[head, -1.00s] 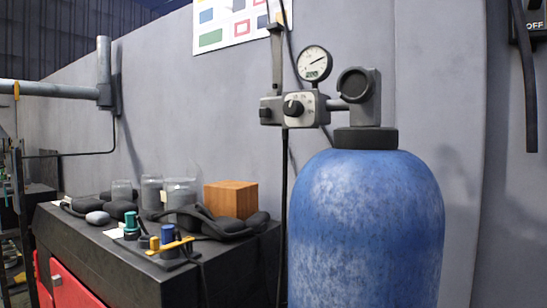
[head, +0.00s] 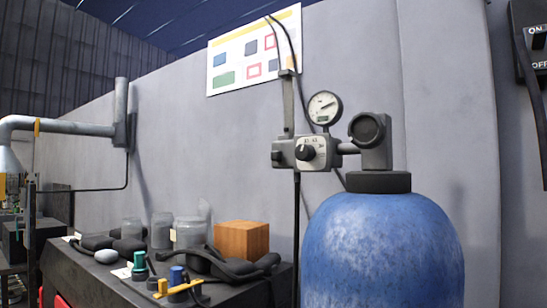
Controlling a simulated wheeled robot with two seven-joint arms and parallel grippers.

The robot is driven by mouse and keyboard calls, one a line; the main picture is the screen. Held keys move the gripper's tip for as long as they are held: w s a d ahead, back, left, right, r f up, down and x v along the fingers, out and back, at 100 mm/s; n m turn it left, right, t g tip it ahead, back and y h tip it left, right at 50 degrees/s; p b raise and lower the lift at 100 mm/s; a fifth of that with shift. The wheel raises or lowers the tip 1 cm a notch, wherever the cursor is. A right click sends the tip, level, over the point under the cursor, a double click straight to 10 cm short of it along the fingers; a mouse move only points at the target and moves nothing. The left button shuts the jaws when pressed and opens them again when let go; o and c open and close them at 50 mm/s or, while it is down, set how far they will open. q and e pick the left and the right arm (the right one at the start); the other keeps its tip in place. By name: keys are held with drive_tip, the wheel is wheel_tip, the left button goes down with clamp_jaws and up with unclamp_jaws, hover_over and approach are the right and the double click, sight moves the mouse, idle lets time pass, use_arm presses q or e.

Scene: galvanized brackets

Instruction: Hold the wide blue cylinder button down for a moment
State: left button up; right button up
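A small blue cylinder (head: 177,275) stands upright on a dark base on the black-topped cabinet, low in the head view. A teal cylinder (head: 139,262) stands to its left, and a short yellow piece (head: 162,286) is just in front of it. A yellow bar runs across the front of the blue cylinder's base. I cannot tell from this view whether the blue cylinder is raised or pressed. Neither of my grippers is in view.
The cabinet top (head: 105,285) also carries glass jars (head: 188,232), a wooden block (head: 241,239), dark stones and a black strap. A large blue tank (head: 382,255) with a gauge and valve stands at the right. A grey wall is behind.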

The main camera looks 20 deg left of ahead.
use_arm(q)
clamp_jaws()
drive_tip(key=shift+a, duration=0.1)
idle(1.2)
